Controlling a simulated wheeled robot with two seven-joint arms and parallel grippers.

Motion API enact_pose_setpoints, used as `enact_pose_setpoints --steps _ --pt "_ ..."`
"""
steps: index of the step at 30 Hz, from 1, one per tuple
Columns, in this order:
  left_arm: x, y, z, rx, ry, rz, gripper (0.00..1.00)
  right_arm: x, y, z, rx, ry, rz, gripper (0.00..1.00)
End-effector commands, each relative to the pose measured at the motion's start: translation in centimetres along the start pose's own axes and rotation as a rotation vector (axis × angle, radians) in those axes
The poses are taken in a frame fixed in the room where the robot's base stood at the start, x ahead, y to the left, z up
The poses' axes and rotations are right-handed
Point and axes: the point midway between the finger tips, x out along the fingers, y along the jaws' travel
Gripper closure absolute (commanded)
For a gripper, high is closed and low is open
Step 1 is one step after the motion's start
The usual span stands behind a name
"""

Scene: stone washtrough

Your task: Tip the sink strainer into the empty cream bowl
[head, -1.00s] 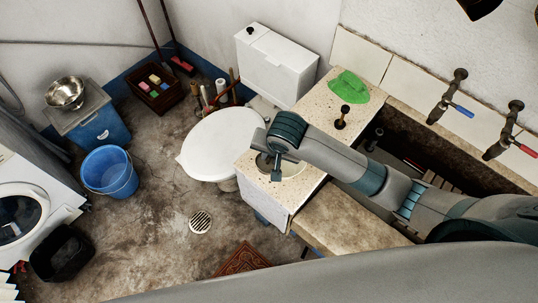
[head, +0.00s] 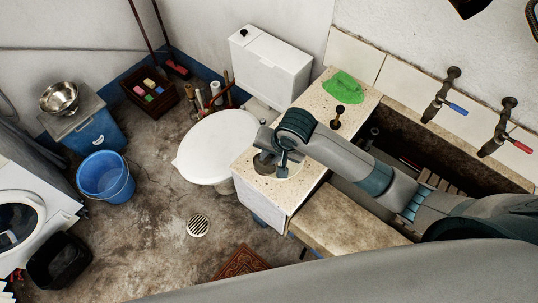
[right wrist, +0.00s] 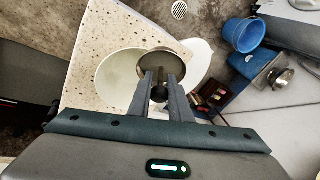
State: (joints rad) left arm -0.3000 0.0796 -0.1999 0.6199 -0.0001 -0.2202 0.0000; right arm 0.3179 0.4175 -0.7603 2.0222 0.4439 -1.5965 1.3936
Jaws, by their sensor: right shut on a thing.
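The cream bowl (right wrist: 113,75) stands on the speckled countertop. In the head view it is mostly hidden behind my right gripper, with part of its rim (head: 294,170) showing. My right gripper (head: 272,160) is shut on the sink strainer (head: 262,166), a dark grey-brown round piece. In the right wrist view the strainer (right wrist: 163,63) shows just beyond the fingers, its dark knob (right wrist: 158,93) between them. It is held over the bowl's edge, seemingly tilted. I cannot see its contents. My left gripper is not in view.
A green cloth (head: 345,86) and a dark knobbed object (head: 338,116) are on the countertop (head: 318,98). The stone trough (head: 430,152) lies to the right, below two taps (head: 443,95). The white toilet (head: 212,145) is left of the counter.

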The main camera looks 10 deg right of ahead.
Motion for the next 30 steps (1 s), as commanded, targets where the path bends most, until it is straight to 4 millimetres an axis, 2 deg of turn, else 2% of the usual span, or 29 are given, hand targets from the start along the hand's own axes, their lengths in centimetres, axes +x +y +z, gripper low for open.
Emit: enact_pose_setpoints --steps 12,30 --pt "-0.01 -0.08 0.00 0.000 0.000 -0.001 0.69 -0.16 0.99 -0.78 0.050 -0.093 -0.116 1.00" --pt "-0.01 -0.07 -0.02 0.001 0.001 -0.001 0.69 -0.21 0.96 -0.82 0.052 -0.097 -0.124 1.00"
